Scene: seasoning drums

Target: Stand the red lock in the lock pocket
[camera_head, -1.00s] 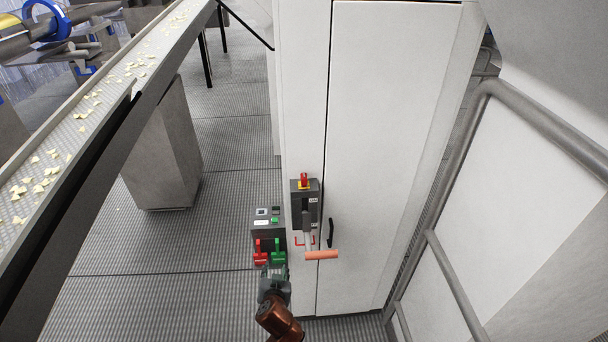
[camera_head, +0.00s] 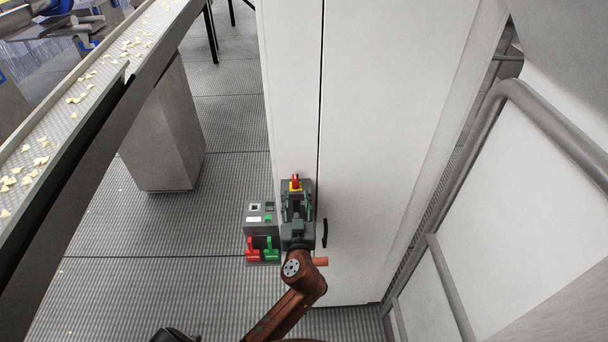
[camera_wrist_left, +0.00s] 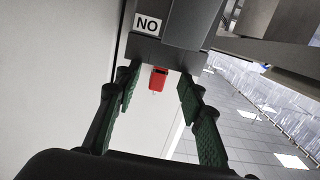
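Red lock-like pieces (camera_head: 252,249) sit beside green ones (camera_head: 270,250) at the front of a small grey station (camera_head: 261,225) left of the cabinet. A red piece (camera_wrist_left: 158,78) with a dark slot shows in the left wrist view, below a dark grey box; I cannot tell whether it is the red lock. My left gripper (camera_head: 297,202) is at the switch box on the cabinet. Its green-padded fingers (camera_wrist_left: 160,85) are spread, with the red piece between them in the picture, touching neither. I cannot make out the lock pocket. My right gripper is out of view.
A red and yellow switch (camera_head: 295,183) tops the switch box on the white cabinet (camera_head: 375,130). A conveyor (camera_head: 95,105) runs at left; a grey rail (camera_head: 560,125) stands at right.

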